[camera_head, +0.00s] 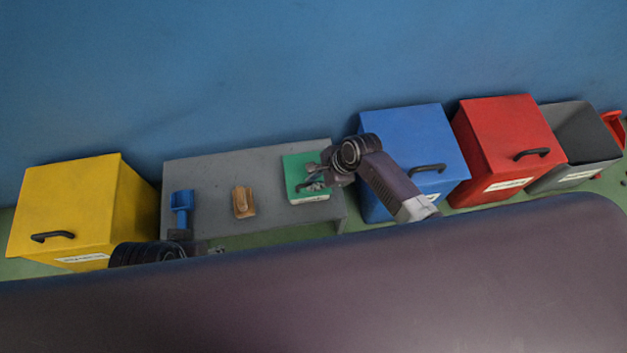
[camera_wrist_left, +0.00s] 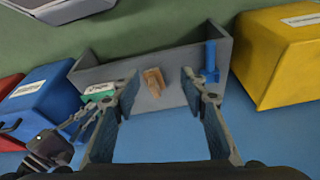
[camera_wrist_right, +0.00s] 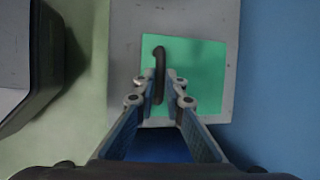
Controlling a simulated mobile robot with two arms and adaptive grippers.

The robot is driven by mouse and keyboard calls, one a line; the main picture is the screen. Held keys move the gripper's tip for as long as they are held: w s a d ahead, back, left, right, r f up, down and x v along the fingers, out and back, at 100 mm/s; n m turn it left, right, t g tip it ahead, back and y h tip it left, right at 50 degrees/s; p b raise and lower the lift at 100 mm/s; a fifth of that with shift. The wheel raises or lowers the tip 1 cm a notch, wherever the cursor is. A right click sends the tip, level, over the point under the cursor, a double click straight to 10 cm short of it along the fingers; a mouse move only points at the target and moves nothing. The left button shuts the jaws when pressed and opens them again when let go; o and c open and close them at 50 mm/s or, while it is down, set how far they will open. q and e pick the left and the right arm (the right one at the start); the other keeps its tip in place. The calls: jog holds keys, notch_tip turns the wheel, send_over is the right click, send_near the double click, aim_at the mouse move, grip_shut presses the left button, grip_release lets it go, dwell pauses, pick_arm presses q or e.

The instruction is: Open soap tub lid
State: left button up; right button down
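A green square lid (camera_head: 296,170) with a white label on its front lies at the right end of the grey bench. In the right wrist view the green lid (camera_wrist_right: 209,75) fills the middle and carries a dark bar handle (camera_wrist_right: 159,60). My right gripper (camera_head: 312,182) is over the lid; in its wrist view its fingers (camera_wrist_right: 160,82) are drawn close together on both sides of the handle and look shut on it. My left gripper (camera_wrist_left: 160,85) is open and empty, apart from the bench; in the head view it is mostly hidden by my body.
The grey bench (camera_head: 215,165) also holds a blue scoop (camera_head: 182,205) and a wooden brush-like block (camera_head: 243,202). A yellow box (camera_head: 70,195) stands left; a blue box (camera_head: 415,130), a red box (camera_head: 505,125) and an open grey bin (camera_head: 580,130) stand right. A blue wall is behind.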

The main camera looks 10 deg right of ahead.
jog(key=shift+r, duration=0.1)
dwell(0.4)
jog(key=p, duration=0.1)
jog(key=r+g+p, duration=0.1)
jog(key=p, duration=0.1)
jog(key=shift+w+r, duration=0.15)
jog(key=shift+w, duration=0.15)
jog(key=shift+w+r+g+p, duration=0.45)
jog(key=shift+r+g+p, duration=0.15)
jog(key=shift+p, duration=0.6)
jog(key=shift+w+r+m+g+p, duration=0.3)
jog(key=shift+w+r+p, duration=0.05)
jog(key=shift+w+r, duration=0.05)
pick_arm(q)
jog(key=s+f, duration=0.2)
jog(key=f, duration=0.9)
jog(key=s+f+g, duration=0.1)
jog(key=s+f, duration=0.2)
jog(key=f, duration=0.8)
jog(key=shift+s+a+p, duration=0.15)
jog(key=shift+a+p, duration=0.05)
jog(key=shift+p, duration=0.1)
pick_arm(e)
jog(key=shift+w+r, duration=0.85)
jog(key=shift+w, duration=0.2)
jog(key=shift+w+r, duration=0.8)
jog(key=shift+w, duration=0.25)
jog(key=shift+d, duration=0.1)
